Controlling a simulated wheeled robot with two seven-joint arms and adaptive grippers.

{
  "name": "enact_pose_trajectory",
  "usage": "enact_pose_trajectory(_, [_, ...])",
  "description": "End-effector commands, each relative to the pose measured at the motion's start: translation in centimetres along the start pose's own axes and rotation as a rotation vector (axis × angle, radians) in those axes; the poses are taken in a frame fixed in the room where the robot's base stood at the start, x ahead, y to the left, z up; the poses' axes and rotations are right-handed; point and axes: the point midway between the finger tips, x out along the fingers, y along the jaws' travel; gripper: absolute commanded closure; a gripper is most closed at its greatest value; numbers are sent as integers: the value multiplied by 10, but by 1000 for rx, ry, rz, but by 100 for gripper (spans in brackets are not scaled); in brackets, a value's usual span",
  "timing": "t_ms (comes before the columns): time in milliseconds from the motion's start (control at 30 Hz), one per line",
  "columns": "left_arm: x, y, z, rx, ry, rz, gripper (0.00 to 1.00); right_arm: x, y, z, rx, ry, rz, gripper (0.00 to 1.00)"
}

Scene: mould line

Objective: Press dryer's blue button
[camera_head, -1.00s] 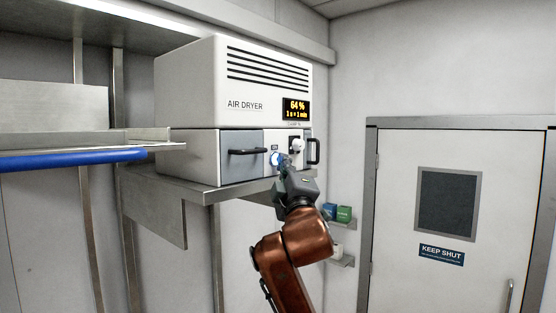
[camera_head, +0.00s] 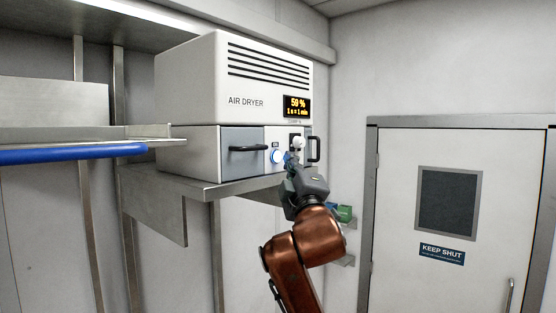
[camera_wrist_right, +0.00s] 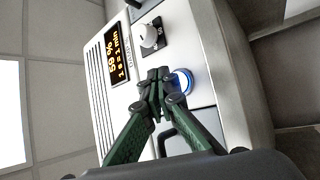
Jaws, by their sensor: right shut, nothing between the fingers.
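My right gripper (camera_head: 291,160) is shut and empty, just right of the button in the head view. In the right wrist view the shut fingertips (camera_wrist_right: 160,76) lie beside the blue button (camera_wrist_right: 183,82), which is in plain sight; I cannot tell the exact gap to the panel. My left gripper is not in view.
A second black handle (camera_head: 315,149) sits at the dryer's right edge. A metal shelf with a blue front edge (camera_head: 75,155) juts out at the left. Small blue and green boxes (camera_head: 343,212) sit on a low wall shelf. A closed door (camera_head: 400,200) is at the right.

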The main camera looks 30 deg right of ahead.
Motion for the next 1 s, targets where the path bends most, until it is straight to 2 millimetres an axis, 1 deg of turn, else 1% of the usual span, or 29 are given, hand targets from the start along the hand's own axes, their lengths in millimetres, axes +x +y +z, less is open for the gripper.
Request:
enact_pose_trajectory(33, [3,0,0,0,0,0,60,-5,3,3,0,0,4,100])
enact_pose_trajectory(300, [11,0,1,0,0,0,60,-22,16,17,1,-2,4,100])
enact_pose_trajectory(433, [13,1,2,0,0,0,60,-29,21,21,0,0,3,100])
enact_pose_trajectory(1000, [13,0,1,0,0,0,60,-31,23,23,0,0,1,100])
